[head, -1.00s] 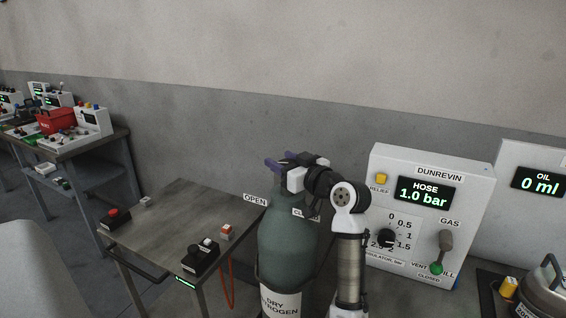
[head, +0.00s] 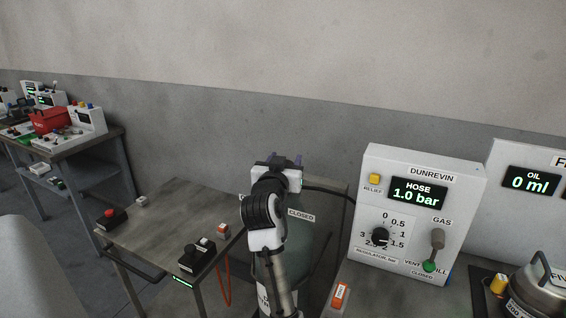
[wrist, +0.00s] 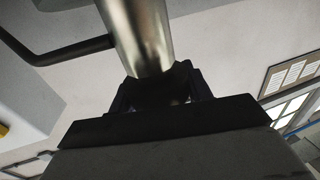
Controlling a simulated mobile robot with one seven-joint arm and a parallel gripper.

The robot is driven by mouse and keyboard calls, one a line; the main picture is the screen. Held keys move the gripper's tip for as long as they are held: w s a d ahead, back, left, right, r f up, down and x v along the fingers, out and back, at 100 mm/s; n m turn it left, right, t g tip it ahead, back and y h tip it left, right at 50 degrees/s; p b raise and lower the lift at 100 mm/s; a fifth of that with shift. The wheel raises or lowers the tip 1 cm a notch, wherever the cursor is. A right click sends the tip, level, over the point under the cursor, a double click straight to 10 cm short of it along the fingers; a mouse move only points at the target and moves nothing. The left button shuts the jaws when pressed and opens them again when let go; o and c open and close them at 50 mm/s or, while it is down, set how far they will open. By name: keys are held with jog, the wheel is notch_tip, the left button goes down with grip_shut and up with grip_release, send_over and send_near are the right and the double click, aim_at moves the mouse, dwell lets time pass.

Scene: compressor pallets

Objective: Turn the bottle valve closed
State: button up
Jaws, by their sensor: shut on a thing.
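The green gas bottle (head: 309,245) stands in the middle of the head view, largely hidden behind my arm. A CLOSED label (head: 301,215) shows on its right side; the OPEN label is almost covered by my arm. My gripper (head: 286,160) is at the top of the bottle, its purple fingertips pointing away from the camera. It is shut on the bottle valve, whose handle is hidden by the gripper. In the wrist view, a shiny metal cylinder (wrist: 139,35) rises right beyond my dark jaws (wrist: 160,93).
A dark hose (head: 332,193) runs right from the bottle top towards the DUNREVIN panel (head: 462,190), which reads hose 1.0 bar. A metal cart (head: 165,225) with buttons stands close on the left. An oil unit (head: 530,183) is at far right.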

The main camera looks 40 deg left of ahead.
jog(key=m+h+b, duration=0.1)
jog(key=h, duration=0.2)
jog(key=m+t+h+b, duration=0.1)
jog(key=m+h, duration=0.1)
jog(key=m+t+h+b, duration=0.1)
jog(key=m+h, duration=0.1)
jog(key=h, duration=0.1)
jog(key=shift+d+f+h+b, duration=0.1)
jog(key=shift+d+h+b, duration=0.2)
jog(key=shift+b, duration=0.1)
jog(key=m+h, duration=0.1)
jog(key=m+h+b, duration=0.1)
jog(key=h, duration=0.1)
jog(key=m+h, duration=0.1)
jog(key=h, duration=0.1)
jog(key=shift+d+m+g+b, duration=0.25)
jog(key=shift+m+g+b, duration=0.05)
jog(key=shift+m+g, duration=0.1)
jog(key=shift+d+m+g+h+b, duration=0.15)
jog(key=shift+m+g+h, duration=0.4)
jog(key=shift+h, duration=0.4)
jog(key=shift+d+m+g+h+b, duration=0.15)
jog(key=shift+m+g+h, duration=0.2)
jog(key=shift+m+h, duration=0.5)
jog(key=shift+h, duration=0.4)
jog(key=o, duration=1)
